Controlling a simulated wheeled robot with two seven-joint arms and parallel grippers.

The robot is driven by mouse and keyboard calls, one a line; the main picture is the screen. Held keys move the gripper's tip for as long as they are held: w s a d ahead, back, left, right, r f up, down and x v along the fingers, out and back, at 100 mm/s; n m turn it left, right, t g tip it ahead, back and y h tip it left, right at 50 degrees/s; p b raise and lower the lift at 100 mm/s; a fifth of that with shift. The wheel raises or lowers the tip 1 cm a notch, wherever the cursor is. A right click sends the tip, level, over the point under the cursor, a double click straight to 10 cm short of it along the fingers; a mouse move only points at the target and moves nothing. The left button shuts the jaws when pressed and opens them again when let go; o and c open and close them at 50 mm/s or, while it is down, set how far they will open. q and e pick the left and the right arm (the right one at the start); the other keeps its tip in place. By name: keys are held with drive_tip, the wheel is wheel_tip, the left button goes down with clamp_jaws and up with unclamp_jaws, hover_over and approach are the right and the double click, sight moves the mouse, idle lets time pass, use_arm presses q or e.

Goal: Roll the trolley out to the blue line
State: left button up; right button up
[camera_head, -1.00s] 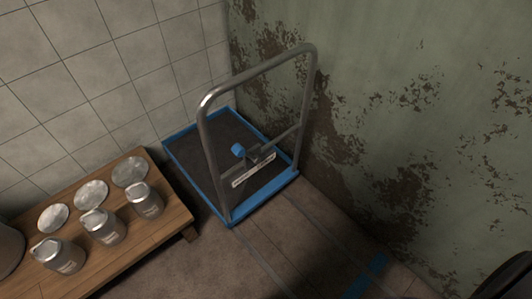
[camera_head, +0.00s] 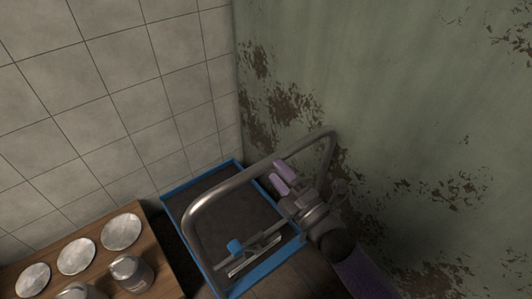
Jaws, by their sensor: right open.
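The trolley stands in the corner, with a dark deck in a blue frame (camera_head: 176,190) and a grey tubular push handle (camera_head: 230,182) rising at its near side. A small blue part (camera_head: 234,247) and a pale label plate show on its lower crossbar. My right gripper (camera_head: 282,177) has pinkish-purple fingers and is open, close to the handle's top bar towards its right end. I cannot tell whether the fingers touch or straddle the bar. My right arm hides part of the handle's right side. The blue line is out of view. My left gripper is not in view.
A wooden table (camera_head: 150,240) with several round lids and metal cans (camera_head: 130,272) stands left of the trolley, close to it. A tiled wall (camera_head: 120,100) lies behind and a peeling green wall (camera_head: 400,100) is close on the right.

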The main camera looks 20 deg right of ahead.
sight(266, 161)
drive_tip(key=x, duration=0.4)
drive_tip(key=shift+a+f+b, duration=0.1)
drive_tip(key=shift+a+b, duration=0.05)
drive_tip(key=shift+b, duration=0.2)
drive_tip(key=shift+w, duration=0.55)
drive_tip(key=shift+s, duration=0.15)
clamp_jaws()
drive_tip(key=shift+f, duration=0.2)
